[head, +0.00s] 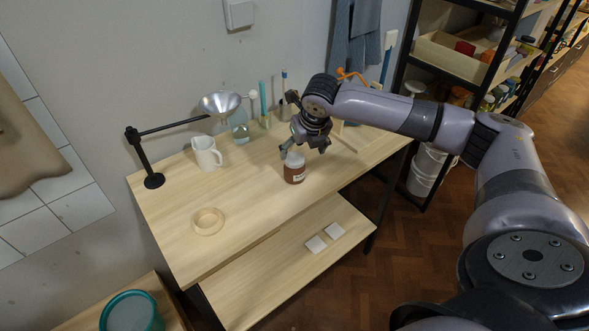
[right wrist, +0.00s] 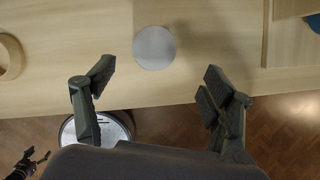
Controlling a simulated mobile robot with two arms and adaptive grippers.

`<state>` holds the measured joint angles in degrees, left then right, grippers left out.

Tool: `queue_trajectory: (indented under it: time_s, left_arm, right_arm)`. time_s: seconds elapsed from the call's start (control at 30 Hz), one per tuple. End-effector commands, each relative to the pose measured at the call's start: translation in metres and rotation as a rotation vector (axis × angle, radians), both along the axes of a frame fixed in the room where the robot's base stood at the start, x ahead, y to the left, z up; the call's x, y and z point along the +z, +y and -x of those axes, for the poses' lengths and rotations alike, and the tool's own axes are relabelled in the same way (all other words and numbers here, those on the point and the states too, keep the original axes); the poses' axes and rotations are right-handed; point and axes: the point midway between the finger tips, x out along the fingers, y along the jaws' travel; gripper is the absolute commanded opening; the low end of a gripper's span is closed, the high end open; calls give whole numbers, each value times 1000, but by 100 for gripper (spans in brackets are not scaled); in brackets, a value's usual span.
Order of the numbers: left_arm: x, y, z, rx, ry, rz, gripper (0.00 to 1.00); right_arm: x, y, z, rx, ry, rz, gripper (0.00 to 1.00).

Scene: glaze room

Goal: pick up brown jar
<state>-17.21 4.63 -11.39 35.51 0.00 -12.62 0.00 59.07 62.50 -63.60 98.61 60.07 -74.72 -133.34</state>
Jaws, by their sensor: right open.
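The brown jar (head: 294,170), with a pale lid, stands upright near the front edge of the wooden table (head: 250,205). In the right wrist view its round grey-white lid (right wrist: 154,47) shows from above. My right gripper (head: 304,147) is open and empty, just above and behind the jar in the head view. In the right wrist view the fingers of the right gripper (right wrist: 158,82) are spread wide, with the lid beyond their tips and between their lines. A small dark claw, seemingly my left gripper (right wrist: 30,163), shows at the bottom left there; its jaw state is unclear.
A white mug (head: 206,153), a glass bottle (head: 240,132) and a metal funnel on a black stand (head: 220,103) are behind and left of the jar. A pale ring (head: 207,221) lies at the front left. Bare table surrounds the jar.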

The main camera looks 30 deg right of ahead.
Motion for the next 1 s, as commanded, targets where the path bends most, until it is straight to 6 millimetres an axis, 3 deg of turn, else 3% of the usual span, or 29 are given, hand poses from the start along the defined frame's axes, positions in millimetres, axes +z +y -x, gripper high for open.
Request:
queue_trajectory:
  time_s: [0.1,0.3,0.53,0.8,1.0]
  left_arm:
    - [7,0,-1,0,-1,0,69]
    - [11,0,-1,0,-1,0,69]
    - [16,-1,-1,-1,-2,0,69]
    - [27,-1,-1,-1,-2,1,69]
    - [27,-1,-1,-1,-2,1,69]
  right_arm:
    - [-24,-1,-10,0,3,-1,76]
    - [-51,-3,-21,-1,1,-1,76]
    - [-64,-2,-28,0,1,0,76]
    - [-98,0,-43,-1,1,-1,76]
    - [-105,-1,-46,0,-1,1,76]
